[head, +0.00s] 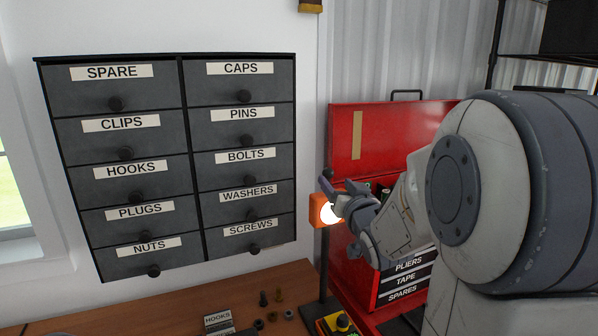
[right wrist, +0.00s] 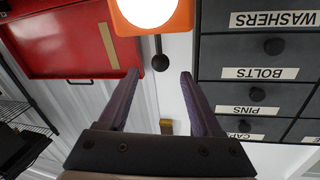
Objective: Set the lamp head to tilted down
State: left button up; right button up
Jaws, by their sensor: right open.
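The lamp has an orange head (head: 317,211) with a lit round bulb, on a dark upright post (head: 323,262). The bulb side faces roughly toward me; its exact tilt is hard to tell. A short dark lever with a ball knob (right wrist: 160,62) sticks out from the head. My right gripper (head: 341,216) is open beside the head and partly covers it. In the right wrist view, upside down, the knob lies between the spread fingertips (right wrist: 160,74), with no contact visible. The orange head (right wrist: 182,22) is just beyond the tips. My left gripper is not in view.
A labelled drawer cabinet (head: 182,155) hangs on the left wall. A red toolbox (head: 375,135) with its lid raised stands close behind my right arm. Small parts and a yellow button box (head: 338,324) are on the wooden bench (head: 180,308).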

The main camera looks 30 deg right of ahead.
aim_at(326, 170)
jog(key=p+x, duration=0.4)
jog(key=x, duration=0.5)
jog(key=shift+r, duration=0.1)
jog(key=shift+w+d, duration=0.1)
jog(key=shift+w, duration=0.5)
grip_shut()
dwell(0.7)
